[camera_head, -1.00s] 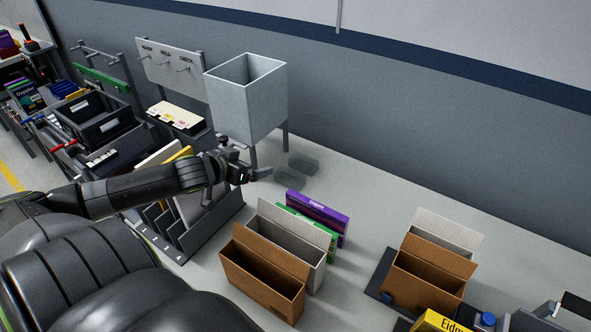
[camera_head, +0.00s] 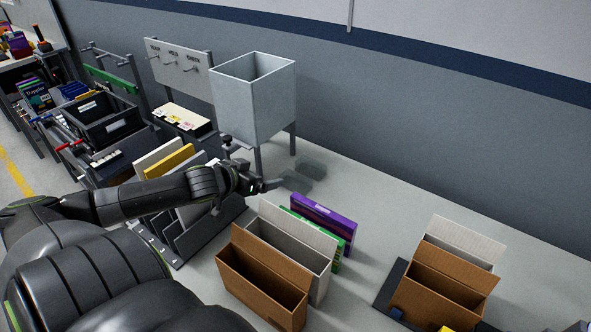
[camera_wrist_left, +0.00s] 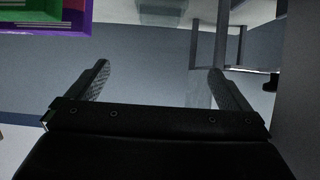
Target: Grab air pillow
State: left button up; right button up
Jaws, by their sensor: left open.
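Two clear, faintly greenish air pillows lie on the grey surface by the legs of the grey bin. The farther air pillow (camera_head: 312,168) is close to the wall, and the nearer air pillow (camera_head: 296,182) is just in front of it. My left gripper (camera_head: 273,184) is open, its tips just left of the nearer pillow. In the left wrist view, the left gripper (camera_wrist_left: 157,82) shows both fingers wide apart with no clear object held. A see-through shape (camera_wrist_left: 200,90) shows beside the right finger, and another (camera_wrist_left: 162,10) at the top edge. My right gripper is not in view.
The grey bin (camera_head: 250,100) on legs stands behind the gripper. A purple box (camera_head: 322,222), a green box (camera_head: 340,262) and open cartons (camera_head: 262,285) stand to the front right. A slotted rack (camera_head: 190,235) is below my arm. Surface right of the pillows is clear.

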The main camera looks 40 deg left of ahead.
pick_arm(q)
notch_tip(320, 180, down, 4)
jog(key=b, duration=0.6)
send_near(294, 179)
jog(key=x, duration=0.3)
jog(key=shift+w+a, duration=0.1)
jog(key=shift+w, duration=0.2)
jog(key=shift+p+x, duration=0.35)
jog(key=shift+x, duration=2.6)
jog(key=shift+f, duration=0.1)
jog(key=shift+s, duration=0.1)
jog(key=c, duration=0.6)
